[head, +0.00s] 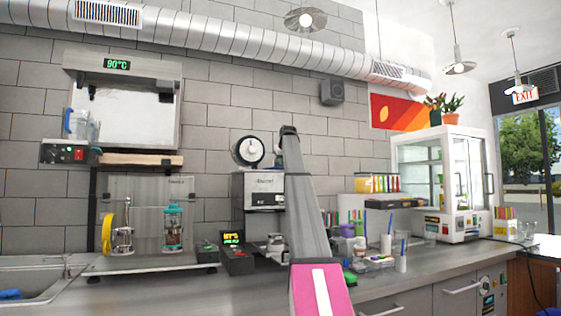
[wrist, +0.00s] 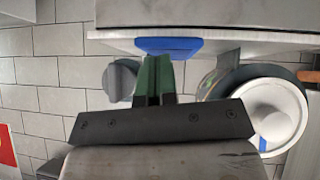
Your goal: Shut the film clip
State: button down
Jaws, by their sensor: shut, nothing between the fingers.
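The cup sealer (head: 262,190) stands on the counter against the grey tiled wall, with a white film roll (head: 248,151) on top. The roll also shows large in the wrist view (wrist: 282,108). A blue piece (wrist: 175,45), which looks like the film clip, sits at the edge of a pale panel in the wrist view. My gripper (wrist: 154,62) has green fingers closed together with nothing between them. Their tips are close to the blue piece; I cannot tell if they touch it. In the head view my arm hides part of the sealer and the clip.
A grey round part (wrist: 120,80) is beside my fingers in the wrist view. On the counter, a small black device (head: 237,260) is left of the sealer, and cups with straws (head: 385,243) are to the right. A glass display cabinet (head: 440,185) stands farther right.

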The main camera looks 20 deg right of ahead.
jog(key=shift+d+f+y, duration=0.25)
jog(key=shift+f+y, duration=0.1)
jog(key=shift+y, duration=0.05)
dwell(0.7)
jog(key=w+r+v, duration=0.2)
jog(key=v, duration=1)
jog(key=shift+s+d+r, duration=0.25)
jog(key=shift+d+r, duration=0.1)
jog(key=shift+d, duration=0.05)
